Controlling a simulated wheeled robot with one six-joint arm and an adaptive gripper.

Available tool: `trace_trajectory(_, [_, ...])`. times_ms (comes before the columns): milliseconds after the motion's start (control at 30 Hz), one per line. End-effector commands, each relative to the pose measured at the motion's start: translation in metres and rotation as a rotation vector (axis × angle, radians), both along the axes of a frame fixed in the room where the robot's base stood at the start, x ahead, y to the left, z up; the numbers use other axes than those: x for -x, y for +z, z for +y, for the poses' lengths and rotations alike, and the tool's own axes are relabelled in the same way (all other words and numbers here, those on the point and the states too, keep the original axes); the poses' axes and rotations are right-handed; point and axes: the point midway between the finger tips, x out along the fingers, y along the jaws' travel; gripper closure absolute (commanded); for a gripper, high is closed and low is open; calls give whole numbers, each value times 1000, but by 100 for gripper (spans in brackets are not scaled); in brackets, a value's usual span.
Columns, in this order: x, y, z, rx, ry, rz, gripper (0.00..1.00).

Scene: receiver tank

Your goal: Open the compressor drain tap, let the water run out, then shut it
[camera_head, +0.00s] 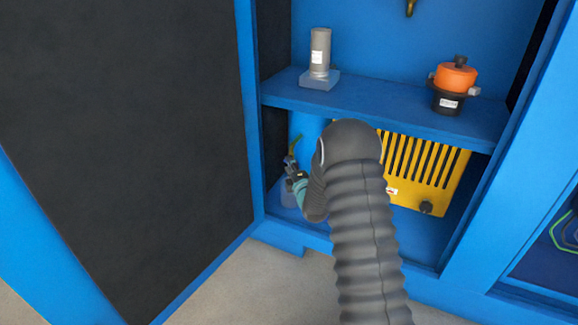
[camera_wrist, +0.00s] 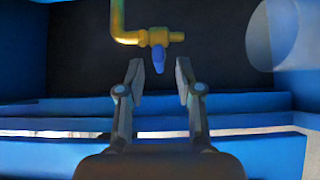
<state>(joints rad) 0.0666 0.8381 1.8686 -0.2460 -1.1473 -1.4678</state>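In the wrist view the drain tap (camera_wrist: 158,38) is a brass fitting on a pipe that comes down and bends to the right. Its blue lever (camera_wrist: 158,59) hangs down from it. My gripper (camera_wrist: 160,82) is open and empty, its two fingertips apart just below the lever, one to each side. I cannot tell how far it is in depth from the lever. In the head view my gripper (camera_head: 292,172) is low at the cabinet's left side, by a brass pipe (camera_head: 297,142); the tap is mostly hidden there. No running water shows.
A yellow slotted unit (camera_head: 425,170) is to the right. The blue shelf (camera_head: 385,108) above carries a grey cylinder (camera_head: 320,50) and an orange-topped part (camera_head: 454,80). A dark door panel (camera_head: 125,120) is at left.

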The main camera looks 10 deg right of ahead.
Motion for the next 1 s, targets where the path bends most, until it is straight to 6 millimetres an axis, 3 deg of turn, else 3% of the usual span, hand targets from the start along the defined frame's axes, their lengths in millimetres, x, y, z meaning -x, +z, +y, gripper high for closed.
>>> trace_trajectory(400, [-9, 0, 2, 0, 0, 0, 65])
trace_trajectory(433, [-9, 0, 2, 0, 0, 0, 67])
trace_trajectory(567, [-9, 0, 2, 0, 0, 0, 100])
trace_trajectory(1000, [-9, -1, 2, -30, 0, -21, 100])
